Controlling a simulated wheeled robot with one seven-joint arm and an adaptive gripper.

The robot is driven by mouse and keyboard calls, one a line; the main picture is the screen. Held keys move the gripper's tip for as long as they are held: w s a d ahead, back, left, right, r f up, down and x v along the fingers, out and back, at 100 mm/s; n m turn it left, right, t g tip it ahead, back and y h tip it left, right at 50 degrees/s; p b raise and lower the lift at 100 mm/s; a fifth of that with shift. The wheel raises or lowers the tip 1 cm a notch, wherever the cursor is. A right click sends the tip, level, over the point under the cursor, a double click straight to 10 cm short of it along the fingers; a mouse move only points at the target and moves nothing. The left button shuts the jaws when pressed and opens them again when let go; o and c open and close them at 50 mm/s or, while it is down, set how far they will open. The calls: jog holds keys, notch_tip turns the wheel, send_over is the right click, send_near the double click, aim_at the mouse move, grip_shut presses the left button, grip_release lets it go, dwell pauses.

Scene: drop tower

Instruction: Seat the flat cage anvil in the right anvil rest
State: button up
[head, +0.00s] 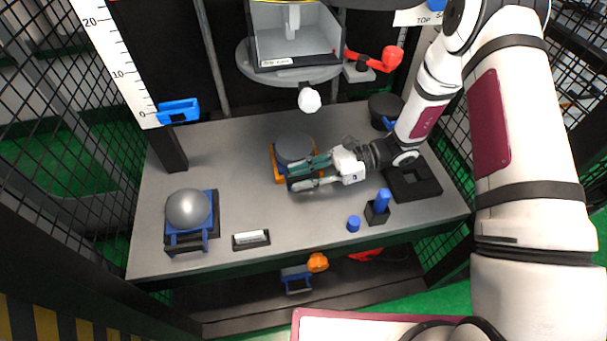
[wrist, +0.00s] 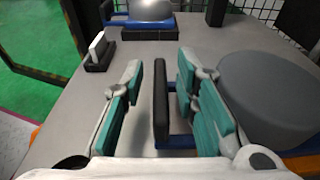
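The flat anvil is a grey round block (head: 294,147) with a handle, standing on an orange base (head: 279,176) at the table's middle. In the wrist view the block (wrist: 270,95) is at the right. Its upright black handle bar (wrist: 161,105), on blue arms, stands between my fingers. My gripper (head: 300,175) is open around this bar, with gaps visible on both sides. The fingers partly hide the handle in the head view. The right anvil rest appears to be the black square frame (head: 427,190) at the table's right, under my forearm, with nothing seen in it.
A grey ball anvil (head: 188,208) sits on a blue and black rest at left. A white block in a black holder (head: 251,240), a blue cap (head: 353,223) and a blue peg (head: 382,200) stand near the front. A white knob (head: 309,100) hangs above the flat anvil.

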jog(key=shift+f, duration=0.1)
jog(key=shift+w+d, duration=0.1)
jog(key=shift+d, duration=0.15)
jog(key=p+v, duration=0.1)
jog(key=v, duration=0.1)
jog(key=p+v, duration=0.1)
jog(key=v, duration=0.2)
jog(key=shift+d+r, duration=0.15)
jog(key=shift+r, duration=0.15)
jog(key=shift+v, duration=0.75)
